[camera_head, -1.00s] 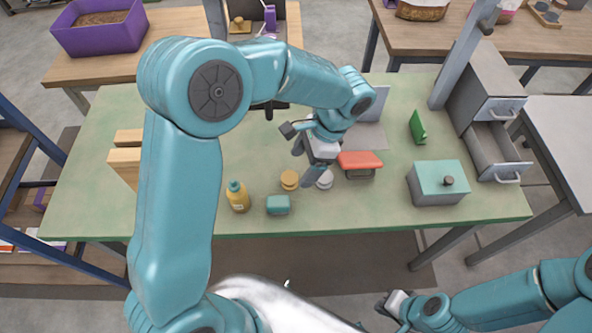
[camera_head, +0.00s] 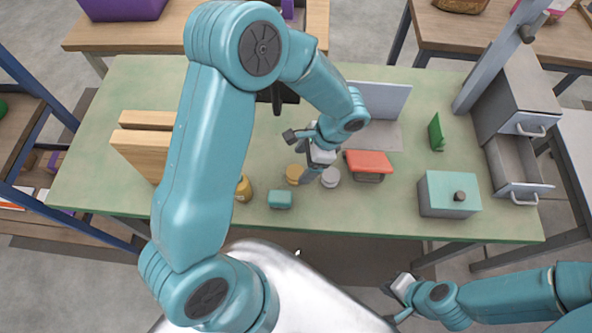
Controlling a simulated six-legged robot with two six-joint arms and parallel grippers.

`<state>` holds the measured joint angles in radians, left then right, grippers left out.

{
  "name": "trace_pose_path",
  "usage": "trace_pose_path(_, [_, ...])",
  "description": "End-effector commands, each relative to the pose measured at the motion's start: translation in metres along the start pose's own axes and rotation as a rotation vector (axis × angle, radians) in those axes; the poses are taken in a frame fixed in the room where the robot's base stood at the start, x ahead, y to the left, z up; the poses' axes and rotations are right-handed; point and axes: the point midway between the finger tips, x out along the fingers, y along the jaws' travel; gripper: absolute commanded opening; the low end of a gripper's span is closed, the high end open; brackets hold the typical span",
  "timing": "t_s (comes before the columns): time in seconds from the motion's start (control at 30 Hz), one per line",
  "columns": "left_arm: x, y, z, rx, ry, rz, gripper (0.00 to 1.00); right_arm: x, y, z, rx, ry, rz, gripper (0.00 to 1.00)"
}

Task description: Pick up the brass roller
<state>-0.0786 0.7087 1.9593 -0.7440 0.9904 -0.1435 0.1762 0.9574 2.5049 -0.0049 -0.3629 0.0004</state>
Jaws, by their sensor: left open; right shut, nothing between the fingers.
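The brass roller (camera_head: 294,173) is a small gold-coloured cylinder on the green table (camera_head: 390,215). A similar silver cylinder (camera_head: 330,177) stands just to its right. My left gripper (camera_head: 307,170) is open and points down between the two, right beside the brass roller. Whether it touches either one I cannot tell, and its fingers partly overlap the gap. My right gripper (camera_head: 398,298) is shut and empty, low in front of the table's near edge, far from the roller.
A teal block (camera_head: 280,199) and a yellow bottle (camera_head: 243,188), partly hidden by my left arm, stand near the roller. A red-topped item (camera_head: 368,163) is right of it. A teal-lidded box (camera_head: 447,194), a green item (camera_head: 436,133) and an open drawer (camera_head: 515,170) are further right. Wooden blocks (camera_head: 140,150) stand left.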

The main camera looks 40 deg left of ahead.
Motion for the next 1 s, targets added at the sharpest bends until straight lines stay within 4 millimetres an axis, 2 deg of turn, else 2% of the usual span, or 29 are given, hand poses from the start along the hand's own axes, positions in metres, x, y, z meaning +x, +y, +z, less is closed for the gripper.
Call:
trace_pose_path(0.23, [0.02, -0.001, -0.001, 0.002, -0.002, 0.003, 0.8, -0.007, -0.003, 0.0, 0.0, 0.0, 0.0, 0.0])
trace_pose_path(0.4, [0.049, -0.003, -0.002, 0.002, -0.003, 0.003, 0.8, -0.015, -0.005, 0.0, 0.0, 0.001, 0.0, 0.0])
trace_pose_path(0.5, [0.059, -0.003, -0.003, 0.002, -0.001, 0.001, 0.8, -0.016, -0.006, 0.0, 0.0, 0.0, 0.0, 0.0])
trace_pose_path(0.77, [0.062, -0.004, -0.004, 0.001, 0.001, 0.0, 0.8, -0.016, -0.006, 0.0, 0.0, 0.0, 0.0, 0.0])
trace_pose_path(0.9, [0.062, -0.004, -0.004, 0.001, 0.001, 0.0, 0.35, -0.016, -0.006, 0.0, 0.0, 0.0, 0.0, 0.0])
trace_pose_path(0.97, [0.062, -0.004, -0.004, 0.001, 0.001, 0.0, 0.16, -0.015, -0.006, 0.0, 0.0, 0.0, 0.0, 0.0])
trace_pose_path(1.0, [0.062, -0.004, -0.004, 0.001, 0.001, 0.0, 0.15, -0.015, -0.006, 0.0, 0.0, 0.0, 0.0, 0.0])
